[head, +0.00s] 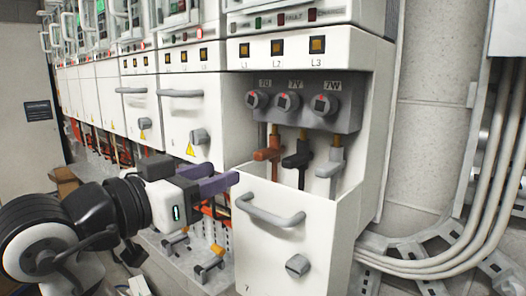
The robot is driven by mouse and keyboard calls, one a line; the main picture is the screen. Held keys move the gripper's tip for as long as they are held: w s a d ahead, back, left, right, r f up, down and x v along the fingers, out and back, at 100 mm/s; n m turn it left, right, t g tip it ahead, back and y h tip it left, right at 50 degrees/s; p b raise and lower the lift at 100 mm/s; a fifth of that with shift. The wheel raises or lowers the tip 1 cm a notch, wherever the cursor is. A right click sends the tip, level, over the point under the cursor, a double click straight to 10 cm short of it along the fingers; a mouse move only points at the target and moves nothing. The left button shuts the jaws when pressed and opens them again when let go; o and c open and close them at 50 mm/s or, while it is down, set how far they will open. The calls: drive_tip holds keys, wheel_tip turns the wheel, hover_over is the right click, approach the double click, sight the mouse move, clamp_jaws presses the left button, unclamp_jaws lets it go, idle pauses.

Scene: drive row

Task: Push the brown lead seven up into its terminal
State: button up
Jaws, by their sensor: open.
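The brown lead (267,154), with an elbow-shaped head, stands upright in the open compartment of the cabinet marked 7. It is below the terminal 7U (257,99), the leftmost of three round terminals on a grey block. Its lower part is hidden behind the cabinet's front panel. My gripper (226,172) has purple fingers and points right. It appears open and empty, left of the brown lead and apart from it, near the panel's top left corner.
The black lead (297,152) and grey lead (330,163) stand right of the brown one, under 7V and 7W. The white front panel (285,240) has a grey handle (268,211). Grey conduits (470,235) run at the right. Similar cabinets line the left.

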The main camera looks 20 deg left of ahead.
sight(257, 159)
drive_tip(key=p+x, duration=0.3)
drive_tip(key=x, duration=0.9)
drive_tip(key=shift+w, duration=0.1)
clamp_jaws()
